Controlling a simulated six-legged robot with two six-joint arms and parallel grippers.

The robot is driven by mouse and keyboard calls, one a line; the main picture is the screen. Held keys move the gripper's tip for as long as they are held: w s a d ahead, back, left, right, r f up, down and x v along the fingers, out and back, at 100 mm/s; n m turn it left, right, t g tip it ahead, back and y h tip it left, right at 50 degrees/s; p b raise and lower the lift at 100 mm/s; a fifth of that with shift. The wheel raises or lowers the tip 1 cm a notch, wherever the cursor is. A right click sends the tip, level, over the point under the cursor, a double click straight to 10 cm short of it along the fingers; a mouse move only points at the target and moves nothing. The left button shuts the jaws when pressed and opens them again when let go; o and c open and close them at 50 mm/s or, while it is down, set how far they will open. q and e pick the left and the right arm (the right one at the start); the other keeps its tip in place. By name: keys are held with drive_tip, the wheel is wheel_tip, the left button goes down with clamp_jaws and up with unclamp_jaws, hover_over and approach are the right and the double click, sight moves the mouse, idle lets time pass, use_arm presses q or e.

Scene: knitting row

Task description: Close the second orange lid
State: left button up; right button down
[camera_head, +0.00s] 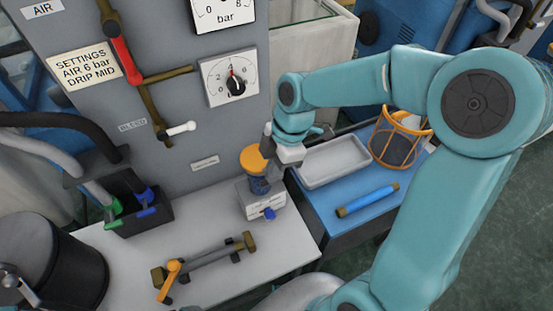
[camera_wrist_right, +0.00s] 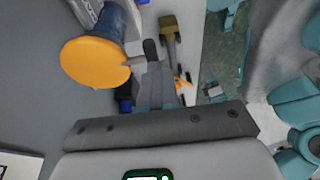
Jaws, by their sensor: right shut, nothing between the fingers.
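An orange round lid (camera_head: 252,158) sits at the top of a blue cylindrical bowl (camera_head: 259,186), above a grey box on the bench. In the right wrist view the orange lid (camera_wrist_right: 95,62) shows as a broad disc at the left, with the blue bowl (camera_wrist_right: 120,22) behind it. Whether the lid is fully seated is unclear. My right gripper (camera_head: 273,160) is just right of the lid; its fingers (camera_wrist_right: 151,55) are shut and empty, close to the lid's edge. Whether they touch it is unclear. My left gripper is not in view.
A grey panel with gauges (camera_head: 231,78) stands behind the bench. A white tray (camera_head: 333,178), an orange-rimmed basket (camera_head: 398,162) and a blue tube (camera_head: 367,200) lie at the right. A pipe with an orange handle (camera_head: 172,270) lies in front. A black bin (camera_head: 145,212) stands left.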

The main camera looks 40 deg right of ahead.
drive_tip(key=v, duration=1.6)
drive_tip(key=shift+p, duration=0.35)
drive_tip(key=shift+w+f, duration=0.1)
drive_tip(key=shift+w, duration=0.05)
